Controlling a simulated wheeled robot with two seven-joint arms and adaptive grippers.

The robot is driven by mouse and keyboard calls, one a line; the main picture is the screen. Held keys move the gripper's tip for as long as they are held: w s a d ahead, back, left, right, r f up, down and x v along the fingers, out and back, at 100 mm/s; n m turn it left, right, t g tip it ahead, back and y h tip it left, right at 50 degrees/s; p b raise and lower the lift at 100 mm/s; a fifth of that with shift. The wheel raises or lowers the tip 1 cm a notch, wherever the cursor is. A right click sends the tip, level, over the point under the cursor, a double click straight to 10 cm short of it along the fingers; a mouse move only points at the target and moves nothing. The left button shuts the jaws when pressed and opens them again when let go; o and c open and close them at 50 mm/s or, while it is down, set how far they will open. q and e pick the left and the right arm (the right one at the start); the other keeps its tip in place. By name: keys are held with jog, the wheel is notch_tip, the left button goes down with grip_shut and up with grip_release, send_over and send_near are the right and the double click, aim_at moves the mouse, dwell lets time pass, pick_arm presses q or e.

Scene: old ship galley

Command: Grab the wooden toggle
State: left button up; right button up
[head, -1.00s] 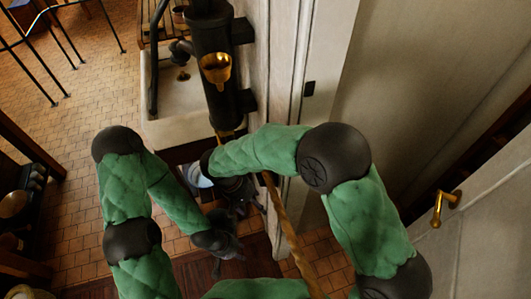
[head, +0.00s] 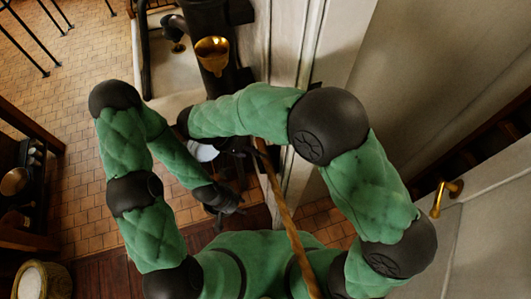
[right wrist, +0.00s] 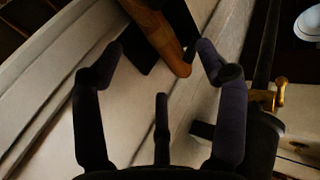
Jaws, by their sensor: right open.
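The wooden toggle (right wrist: 162,32) shows in the right wrist view as a brown wooden piece with a rounded lower end, coming down from the top edge. It lies between and slightly beyond the spread fingertips of my right gripper (right wrist: 160,68), which is open, with no finger seen closed on it. I cannot make out the toggle there. My left gripper (head: 225,203) is lower, apart from the rope; its jaws are too dark to read.
A pale panelled wall (head: 335,45) stands close to the right of my right gripper. A black pipe with a brass funnel (head: 212,54) stands ahead. A door with a brass handle (head: 443,196) is at right. Tiled floor (head: 72,140) is open at left.

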aim_at(264, 152)
jog(key=shift+w+d+f, duration=0.25)
jog(key=shift+f, duration=0.25)
jog(key=x, duration=0.5)
jog(key=shift+s+d+r, duration=0.1)
jog(key=shift+d, duration=0.15)
jog(key=c, duration=1.3)
